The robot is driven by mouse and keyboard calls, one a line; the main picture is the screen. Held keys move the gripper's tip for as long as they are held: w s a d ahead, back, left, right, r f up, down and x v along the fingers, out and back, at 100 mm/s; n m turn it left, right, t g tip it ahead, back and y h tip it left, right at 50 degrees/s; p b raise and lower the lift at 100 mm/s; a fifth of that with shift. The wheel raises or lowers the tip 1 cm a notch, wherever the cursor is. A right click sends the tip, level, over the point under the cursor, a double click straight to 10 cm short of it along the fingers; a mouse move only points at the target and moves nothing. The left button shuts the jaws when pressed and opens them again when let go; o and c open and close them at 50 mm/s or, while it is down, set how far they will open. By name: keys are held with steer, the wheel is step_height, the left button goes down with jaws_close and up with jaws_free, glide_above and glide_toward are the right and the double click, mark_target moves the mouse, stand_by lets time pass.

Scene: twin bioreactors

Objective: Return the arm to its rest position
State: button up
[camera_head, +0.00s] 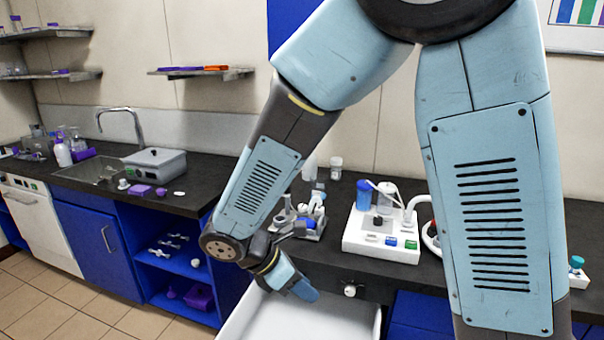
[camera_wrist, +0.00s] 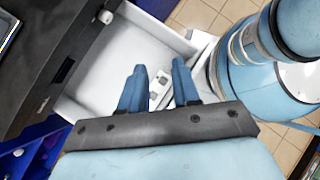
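My arm is light blue and grey and reaches across the head view from the top, bent down towards the counter. My gripper (camera_head: 304,290) is low in the head view, over a pulled-out white drawer (camera_head: 300,325). In the wrist view, the two blue fingers of my gripper (camera_wrist: 159,66) stand apart, with nothing held between them. The white drawer (camera_wrist: 110,68) lies below them, and small pale items (camera_wrist: 160,88) show beyond the gap. Whether the fingers touch the drawer cannot be told.
A white bioreactor unit (camera_head: 381,240) with a blue bottle (camera_head: 363,196) stands on the dark counter (camera_head: 345,262). A sink (camera_head: 90,172) and a grey box (camera_head: 155,163) are at the left. Tiled floor (camera_head: 60,310) is clear.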

steer(key=s+d+r+m+t+y, duration=0.2)
steer(key=s+d+r+m+y, duration=0.1)
steer(key=d+r+m, duration=0.7)
steer(key=s+d+r+m+t+y, duration=0.1)
steer(key=s+d+r+m+y, duration=0.2)
steer(key=d+r+m, duration=0.7)
steer(key=d+m+y, duration=0.1)
steer(key=d+m, duration=0.2)
steer(key=shift+d+r+t+y, duration=0.2)
steer(key=shift+r+t+y, duration=0.1)
steer(key=shift+r+t, duration=0.1)
